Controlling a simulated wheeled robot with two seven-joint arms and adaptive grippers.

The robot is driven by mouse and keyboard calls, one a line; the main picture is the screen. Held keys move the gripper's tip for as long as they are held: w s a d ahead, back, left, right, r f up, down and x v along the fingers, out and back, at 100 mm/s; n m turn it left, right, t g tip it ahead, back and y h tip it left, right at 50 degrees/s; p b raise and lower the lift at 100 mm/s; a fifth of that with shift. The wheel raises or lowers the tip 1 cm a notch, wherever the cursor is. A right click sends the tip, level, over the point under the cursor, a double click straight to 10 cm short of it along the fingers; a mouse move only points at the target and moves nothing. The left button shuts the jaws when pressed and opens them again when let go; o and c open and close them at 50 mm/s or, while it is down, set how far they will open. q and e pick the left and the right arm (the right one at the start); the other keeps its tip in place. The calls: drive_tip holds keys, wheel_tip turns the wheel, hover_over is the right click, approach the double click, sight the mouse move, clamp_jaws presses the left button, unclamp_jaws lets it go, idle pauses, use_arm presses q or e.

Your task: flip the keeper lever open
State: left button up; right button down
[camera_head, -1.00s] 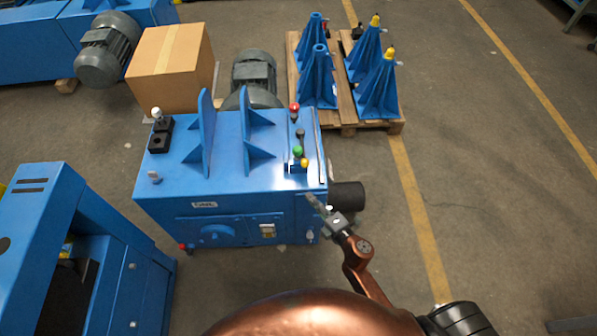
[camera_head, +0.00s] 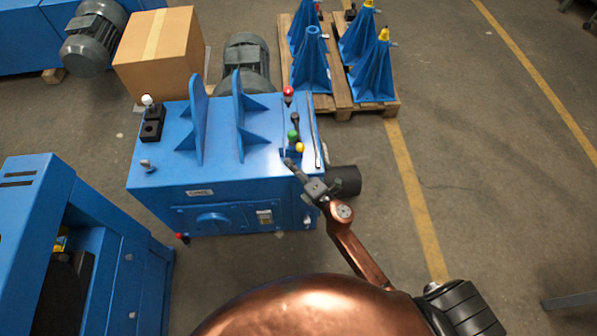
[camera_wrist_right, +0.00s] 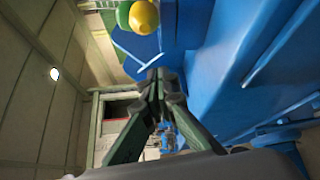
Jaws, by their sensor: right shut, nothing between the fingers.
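A blue machine (camera_head: 240,175) carries several small levers and knobs on top. At its right end are a red knob (camera_head: 288,92), a dark lever (camera_head: 295,119), a green knob (camera_head: 292,134) and a yellow knob (camera_head: 299,147). I cannot tell which one is the keeper lever. My right gripper (camera_head: 289,163) is shut and empty, its tips just in front of the yellow knob. In the right wrist view the shut fingertips (camera_wrist_right: 160,76) point toward the green knob (camera_wrist_right: 123,15) and yellow knob (camera_wrist_right: 144,16), apart from them in the picture. My left gripper is out of view.
Two upright blue fins (camera_head: 197,120) stand on the machine top, left of the knobs. A white-knobbed lever (camera_head: 148,101) and a grey lever (camera_head: 147,165) are at the left end. A cardboard box (camera_head: 160,55) and a pallet (camera_head: 345,95) with blue stands are behind.

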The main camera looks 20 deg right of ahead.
drive_tip(key=x, duration=0.3)
drive_tip(key=shift+w+d, duration=0.1)
drive_tip(key=shift+d, duration=0.15)
drive_tip(key=shift+s+d+r, duration=0.1)
drive_tip(key=shift+d+r, duration=0.05)
drive_tip(key=shift+d, duration=0.45)
drive_tip(key=shift+s+d+r, duration=0.1)
drive_tip(key=shift+s+d, duration=0.05)
drive_tip(key=shift+d, duration=0.5)
drive_tip(key=shift+d+r, duration=0.1)
drive_tip(key=shift+d, duration=0.35)
drive_tip(key=shift+d, duration=0.1)
